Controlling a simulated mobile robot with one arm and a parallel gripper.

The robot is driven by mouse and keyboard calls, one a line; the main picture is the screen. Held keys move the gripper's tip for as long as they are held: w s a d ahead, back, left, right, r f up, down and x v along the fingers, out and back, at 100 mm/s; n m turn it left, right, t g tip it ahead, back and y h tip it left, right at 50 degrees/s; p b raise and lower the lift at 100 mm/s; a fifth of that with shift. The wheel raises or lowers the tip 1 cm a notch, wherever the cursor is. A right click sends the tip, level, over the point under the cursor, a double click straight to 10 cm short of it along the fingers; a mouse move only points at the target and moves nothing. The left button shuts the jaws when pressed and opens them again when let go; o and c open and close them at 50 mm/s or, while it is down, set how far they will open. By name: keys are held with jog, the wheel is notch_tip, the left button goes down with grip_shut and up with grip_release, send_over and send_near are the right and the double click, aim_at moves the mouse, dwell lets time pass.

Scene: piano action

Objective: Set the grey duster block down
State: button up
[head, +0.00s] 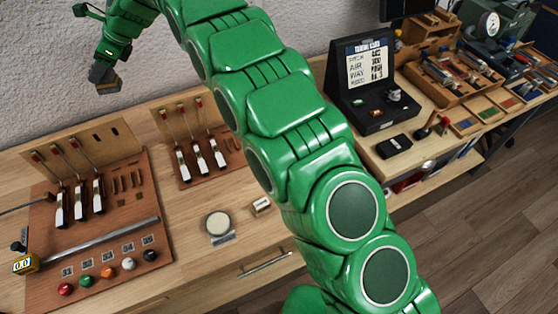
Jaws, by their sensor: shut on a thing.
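The grey duster block (104,76) is a small grey block held in the air at the upper left, in front of the wall. My gripper (109,57), at the end of my green arm, is shut on the block. The block hangs well above the wooden workbench (225,270), clear of the boards and touching nothing below it. The fingertips are small in the view, and the far side of the block is hidden.
A board (150,240) with piano hammers and coloured knobs stands at the left; a second hammer board (190,170) is behind it. A black display case (362,90) is at the right.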

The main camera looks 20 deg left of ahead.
jog(key=shift+w+d, duration=0.45)
jog(key=shift+d, duration=0.15)
jog(key=w+d+r, duration=0.1)
jog(key=w+d, duration=0.2)
jog(key=d, duration=0.7)
jog(key=w+d+m+t, duration=0.1)
jog(key=w+d, duration=0.2)
jog(key=d, duration=0.7)
jog(key=w+d+r, duration=0.1)
jog(key=w+d, duration=0.2)
jog(key=d, duration=0.7)
jog(key=s+d+f, duration=0.1)
jog(key=s+d, duration=0.7)
jog(key=d, duration=0.4)
jog(key=s+d+f, duration=0.1)
jog(key=s+d, duration=0.7)
jog(key=d, duration=0.4)
jog(key=shift+m, duration=0.4)
jog(key=shift+w+a+f, duration=1.25)
jog(key=shift+w+f, duration=0.65)
jog(key=shift+f, duration=0.65)
jog(key=shift+w+a+f, duration=1.3)
jog(key=shift+w+f, duration=0.6)
jog(key=shift+f, duration=0.7)
jog(key=shift+w+a+f, duration=1.25)
jog(key=shift+w+f, duration=0.65)
jog(key=shift+f, duration=0.65)
jog(key=shift+f+y, duration=0.3)
jog(key=shift+f, duration=1.05)
